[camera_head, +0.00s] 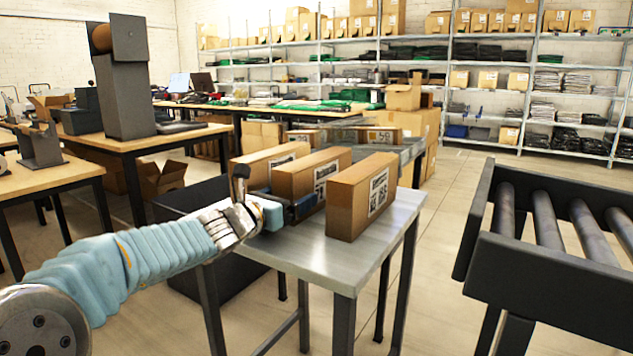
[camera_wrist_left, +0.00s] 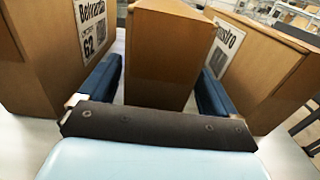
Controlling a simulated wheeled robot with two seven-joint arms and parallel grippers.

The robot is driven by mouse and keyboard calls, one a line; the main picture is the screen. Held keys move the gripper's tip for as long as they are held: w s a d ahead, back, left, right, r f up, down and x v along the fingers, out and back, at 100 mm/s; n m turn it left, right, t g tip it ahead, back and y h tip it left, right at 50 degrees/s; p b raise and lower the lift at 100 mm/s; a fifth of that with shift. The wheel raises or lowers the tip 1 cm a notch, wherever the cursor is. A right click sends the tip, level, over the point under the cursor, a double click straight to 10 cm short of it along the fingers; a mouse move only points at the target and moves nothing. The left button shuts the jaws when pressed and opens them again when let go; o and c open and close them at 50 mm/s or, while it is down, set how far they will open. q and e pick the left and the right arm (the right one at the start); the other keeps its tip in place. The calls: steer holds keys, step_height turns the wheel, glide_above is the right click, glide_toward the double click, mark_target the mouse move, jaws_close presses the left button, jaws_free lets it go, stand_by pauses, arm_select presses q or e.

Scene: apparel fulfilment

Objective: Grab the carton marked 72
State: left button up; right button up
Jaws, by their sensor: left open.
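Three brown cartons stand upright in a row on a grey metal table (camera_head: 310,262). My left gripper (camera_head: 286,200) is open at the near end of the middle carton (camera_head: 297,181). In the left wrist view my left gripper (camera_wrist_left: 160,82) has one blue finger on each side of the middle carton (camera_wrist_left: 158,45); contact is not clear. The left carton (camera_head: 262,163) reads 62 in the left wrist view (camera_wrist_left: 40,70). The right carton (camera_head: 345,205) has a white label with its number cut off in the wrist view. I cannot read a 72 anywhere. My right gripper is out of view.
A roller conveyor (camera_head: 545,268) stands at the right, across a strip of clear floor. A carton marked 50 (camera_head: 382,137) lies beyond the row. A work table with a dark stand (camera_head: 122,95) is at the left. Shelves (camera_head: 487,65) line the back.

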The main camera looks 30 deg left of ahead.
mark_target(316, 181)
arm_select(q)
steer(key=w, duration=0.3)
steer(key=shift+w, duration=0.15)
steer(key=c, duration=1.3)
steer(key=shift+r, duration=0.1)
steer(key=shift+c, duration=0.9)
steer(key=shift+r, duration=0.1)
